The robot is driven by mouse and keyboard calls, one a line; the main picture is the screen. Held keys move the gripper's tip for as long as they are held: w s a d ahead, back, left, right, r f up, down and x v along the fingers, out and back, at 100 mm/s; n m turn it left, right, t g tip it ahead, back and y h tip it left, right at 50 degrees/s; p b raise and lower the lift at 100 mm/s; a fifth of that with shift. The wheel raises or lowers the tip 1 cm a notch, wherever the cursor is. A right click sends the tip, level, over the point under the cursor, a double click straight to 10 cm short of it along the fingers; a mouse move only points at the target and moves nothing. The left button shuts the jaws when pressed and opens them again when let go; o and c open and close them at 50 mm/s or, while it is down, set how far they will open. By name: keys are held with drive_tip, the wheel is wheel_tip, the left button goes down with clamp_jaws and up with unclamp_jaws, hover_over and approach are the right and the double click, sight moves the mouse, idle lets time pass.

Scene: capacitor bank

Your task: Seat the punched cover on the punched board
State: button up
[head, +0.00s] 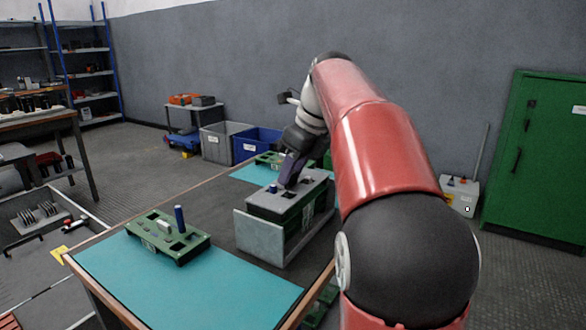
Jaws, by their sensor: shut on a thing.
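My gripper (287,184) reaches down from the arm to a grey plate with holes, which I take as the punched cover (257,200). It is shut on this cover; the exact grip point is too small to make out. The cover lies over a dark green body (305,207) between grey upright plates, and a blue peg shows at its top. I cannot tell whether the cover rests flat or is slightly raised. A green punched board (190,243) with dark holes, a tall blue cylinder (180,218) and a pale block stands on the teal mat at left.
The teal mat (130,285) is clear in front of the left board. Another green board (268,157) lies on a mat at the table's far end. A grey bin (217,143) and blue bin (252,146) stand beyond. A green cabinet (540,170) is at right.

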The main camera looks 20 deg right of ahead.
drive_tip(key=shift+f, duration=0.25)
idle(0.7)
drive_tip(key=o, duration=1.2)
drive_tip(key=shift+c, duration=0.2)
drive_tip(key=shift+r, duration=0.1)
